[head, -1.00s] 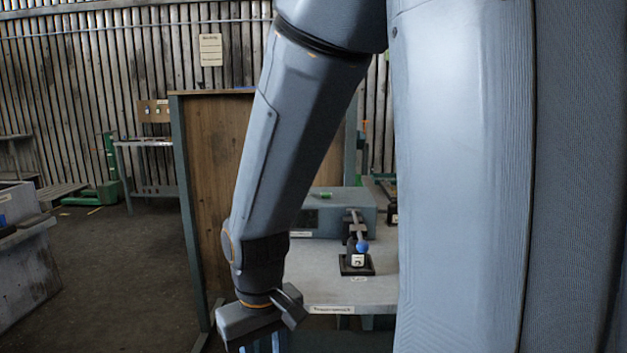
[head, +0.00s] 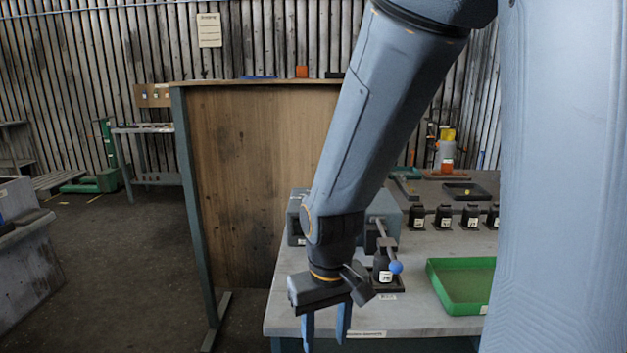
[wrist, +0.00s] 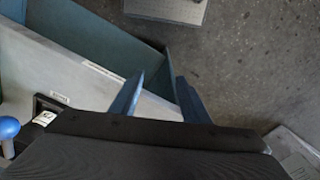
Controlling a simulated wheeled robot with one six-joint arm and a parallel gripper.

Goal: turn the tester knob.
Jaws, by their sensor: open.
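A blue-grey box (head: 382,207), possibly the tester, stands on the grey bench (head: 420,318), partly behind my arm. No knob on its front can be made out. A small lever device with a blue ball (head: 396,267) and a black base stands in front of the box. The blue ball also shows at the left edge of the wrist view (wrist: 8,128). My gripper (head: 326,328) is open and empty, pointing down near the bench's front left corner. In the wrist view its two blue fingers (wrist: 158,88) are apart, with bench edge and floor beyond them.
A green tray (head: 457,308) lies on the bench to the right. Several black labelled holders (head: 444,217) stand in a row behind it. A tall wooden panel (head: 255,180) rises behind the bench's left end. Dark floor (head: 100,260) is open at left.

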